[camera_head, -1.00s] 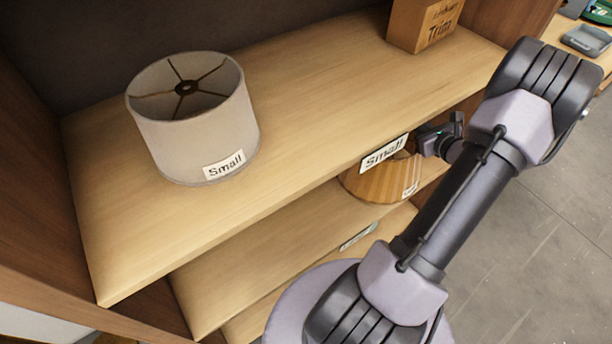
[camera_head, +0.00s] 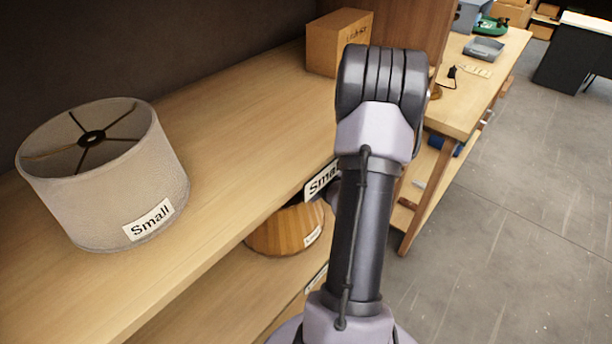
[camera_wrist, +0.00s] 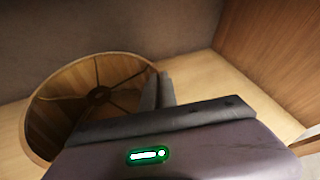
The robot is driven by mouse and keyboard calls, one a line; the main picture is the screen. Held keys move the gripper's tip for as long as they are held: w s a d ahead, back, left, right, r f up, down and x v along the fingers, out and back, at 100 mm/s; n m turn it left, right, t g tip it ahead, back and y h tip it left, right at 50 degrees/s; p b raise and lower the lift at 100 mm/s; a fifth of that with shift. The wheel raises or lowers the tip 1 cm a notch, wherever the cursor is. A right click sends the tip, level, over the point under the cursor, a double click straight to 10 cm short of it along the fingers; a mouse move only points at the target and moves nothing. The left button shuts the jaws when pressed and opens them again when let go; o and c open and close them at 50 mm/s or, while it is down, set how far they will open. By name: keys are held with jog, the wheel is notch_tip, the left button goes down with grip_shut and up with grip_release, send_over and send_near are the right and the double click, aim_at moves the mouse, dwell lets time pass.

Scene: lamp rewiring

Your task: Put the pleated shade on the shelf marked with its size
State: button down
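The pleated shade (camera_head: 284,230) is orange-tan, with a white tag too small to read. In the head view it is in the space under the top board (camera_head: 235,140), whose front label (camera_head: 321,181) is partly hidden and begins "Sma". In the wrist view the shade (camera_wrist: 60,95) shows its open top and spoked ring. My gripper's fingers (camera_wrist: 157,90) are close together at its right rim and look shut on it. My arm hides the gripper in the head view. I cannot tell whether the shade touches the board below.
A grey-white shade (camera_head: 105,180) tagged "Small" stands on the top board at left. A cardboard box (camera_head: 335,45) stands at its far end. A lower shelf label (camera_head: 316,278) is unreadable. A workbench (camera_head: 480,100) stands behind my arm. The floor at right is clear.

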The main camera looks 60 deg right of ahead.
jog(key=shift+d+f, duration=0.1)
jog(key=shift+f, duration=0.25)
jog(key=c, duration=1.7)
grip_release()
jog(key=shift+r, duration=0.1)
jog(key=shift+r, duration=0.1)
jog(key=shift+s+r+p, duration=0.2)
jog(key=shift+s+p, duration=0.1)
jog(key=shift+p, duration=0.1)
jog(key=p+v, duration=0.4)
jog(key=v, duration=0.7)
jog(key=shift+s+a, duration=0.15)
jog(key=shift+a, duration=0.15)
